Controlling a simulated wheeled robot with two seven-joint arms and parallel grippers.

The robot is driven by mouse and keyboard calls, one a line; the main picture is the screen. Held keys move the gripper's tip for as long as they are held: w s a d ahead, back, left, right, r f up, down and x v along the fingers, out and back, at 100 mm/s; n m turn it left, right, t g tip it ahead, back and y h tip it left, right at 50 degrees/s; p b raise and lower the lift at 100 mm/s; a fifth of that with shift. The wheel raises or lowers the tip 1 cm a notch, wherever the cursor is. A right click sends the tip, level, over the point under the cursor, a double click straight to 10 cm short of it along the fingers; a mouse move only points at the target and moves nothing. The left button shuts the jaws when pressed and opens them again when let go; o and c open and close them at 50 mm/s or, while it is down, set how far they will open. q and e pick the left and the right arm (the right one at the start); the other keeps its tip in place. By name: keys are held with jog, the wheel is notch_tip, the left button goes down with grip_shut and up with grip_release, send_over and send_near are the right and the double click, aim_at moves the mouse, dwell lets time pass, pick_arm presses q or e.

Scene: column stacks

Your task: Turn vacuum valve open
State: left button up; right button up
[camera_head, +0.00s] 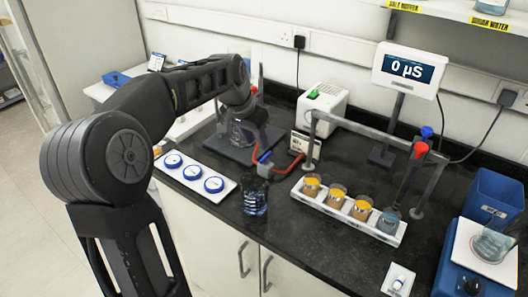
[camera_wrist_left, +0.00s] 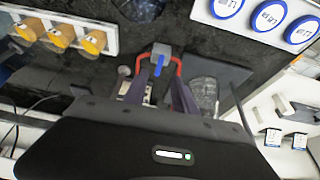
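The vacuum valve (camera_head: 264,160) is a small grey block with a blue lever, joined to red tubing, low above the dark bench. It also shows in the left wrist view (camera_wrist_left: 161,54), with its blue lever pointing toward the gripper. My left gripper (camera_wrist_left: 161,76) is open, its two dark fingers apart, with the valve and lever in line between or just beyond the fingertips; I cannot tell if they touch. In the head view my left arm reaches over the bench from the left, and its fingers are hard to make out. My right gripper is not in view.
A glass flask (camera_wrist_left: 204,92) stands on a dark plate beside the valve. A white pump box (camera_head: 322,104) stands behind.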

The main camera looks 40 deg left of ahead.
aim_at(264, 157)
pick_arm(q)
jog(key=shift+p+x, duration=0.65)
jog(key=shift+x, duration=3.3)
jog(key=shift+c, duration=0.2)
grip_shut()
